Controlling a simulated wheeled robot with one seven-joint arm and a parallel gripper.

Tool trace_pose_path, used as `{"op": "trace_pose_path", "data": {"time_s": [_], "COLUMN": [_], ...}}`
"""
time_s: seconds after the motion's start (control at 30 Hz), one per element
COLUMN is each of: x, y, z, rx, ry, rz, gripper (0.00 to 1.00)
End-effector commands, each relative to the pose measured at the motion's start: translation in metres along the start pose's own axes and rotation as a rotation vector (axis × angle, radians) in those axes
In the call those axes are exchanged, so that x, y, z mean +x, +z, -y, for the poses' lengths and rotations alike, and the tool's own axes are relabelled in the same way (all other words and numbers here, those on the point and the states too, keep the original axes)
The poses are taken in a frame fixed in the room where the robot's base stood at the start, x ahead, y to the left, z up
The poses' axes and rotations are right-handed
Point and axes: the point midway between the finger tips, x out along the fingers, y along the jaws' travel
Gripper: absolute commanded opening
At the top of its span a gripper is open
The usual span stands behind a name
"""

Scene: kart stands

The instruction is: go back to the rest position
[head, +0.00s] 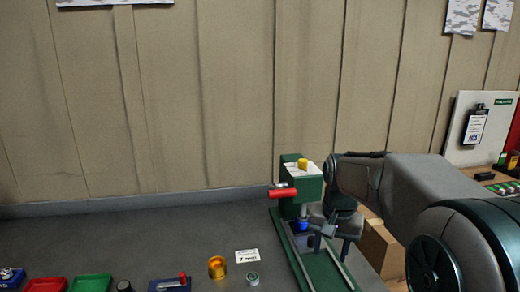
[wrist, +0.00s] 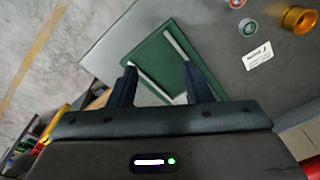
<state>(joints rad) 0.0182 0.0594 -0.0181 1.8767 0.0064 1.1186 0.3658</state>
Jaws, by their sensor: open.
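My gripper (head: 327,232) is at the end of my arm, which reaches in from the right in the head view. It is just right of the green press-like device (head: 303,183), close beside its column; I cannot tell whether they touch. The device has a red handle (head: 283,193), a yellow knob and a blue part (head: 301,226) low down. In the wrist view, the two dark fingers of my gripper (wrist: 159,70) are spread apart over the green base (wrist: 150,50) with its pale rails. Nothing shows held between them.
Left of the device on the grey table lie a white card (head: 247,256), an orange-gold cup (head: 217,267), a small round piece (head: 253,278), a blue holder (head: 170,285), and green (head: 91,283) and red trays (head: 45,284). A cardboard box (head: 381,250) stands behind my arm.

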Motion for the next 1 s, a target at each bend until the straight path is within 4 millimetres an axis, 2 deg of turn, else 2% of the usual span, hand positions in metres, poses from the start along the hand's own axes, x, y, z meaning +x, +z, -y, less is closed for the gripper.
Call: {"op": "trace_pose_path", "data": {"time_s": [0.23, 0.4, 0.5, 0.7, 1.0], "x": [-0.008, 0.0, 0.008, 0.019, 0.022], "y": [0.078, 0.129, 0.153, 0.179, 0.182], "z": [-0.025, -0.043, -0.052, -0.061, -0.062], "rx": [-0.166, -0.281, -0.336, -0.399, -0.41], "ry": [-0.024, -0.033, -0.035, -0.035, -0.035], "rz": [-0.071, -0.121, -0.144, -0.172, -0.174], "gripper": [0.45, 0.45, 0.45, 0.45, 0.45]}}
